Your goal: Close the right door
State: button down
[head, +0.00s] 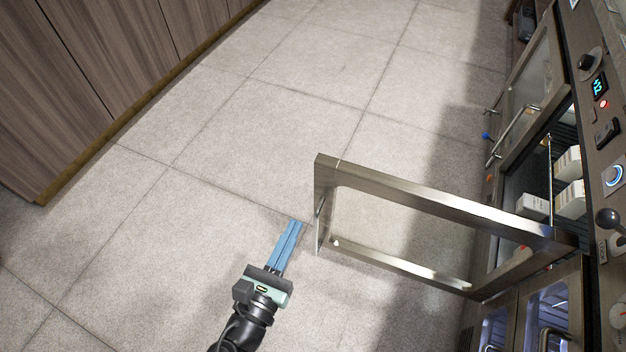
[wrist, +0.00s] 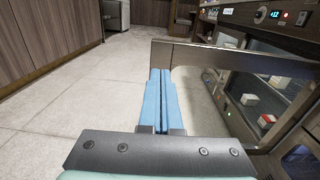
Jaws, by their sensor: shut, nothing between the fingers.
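The open door (head: 430,192) is a metal-framed glass panel that stands out from the appliance on the right in the head view. Its free edge, with a thin handle, points left into the room. The door frame also shows in the wrist view (wrist: 215,53). My gripper (head: 296,226) has blue fingers, shut and empty. It is just left of the door's free edge in the head view, with a small gap in the picture; I cannot tell if it touches. In the wrist view the fingers (wrist: 160,76) overlap the door's left end.
The appliance (head: 590,130) has knobs and a lit display. White boxes (head: 570,199) sit inside the open compartment. Another glass door (head: 525,95) with a bar handle is farther along, shut or nearly so. Wooden cabinets (head: 90,70) stand at the left. The tiled floor between is clear.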

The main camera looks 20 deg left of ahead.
aim_at(323, 169)
jog(key=w+b, duration=0.2)
jog(key=w, duration=1)
jog(key=shift+w, duration=0.3)
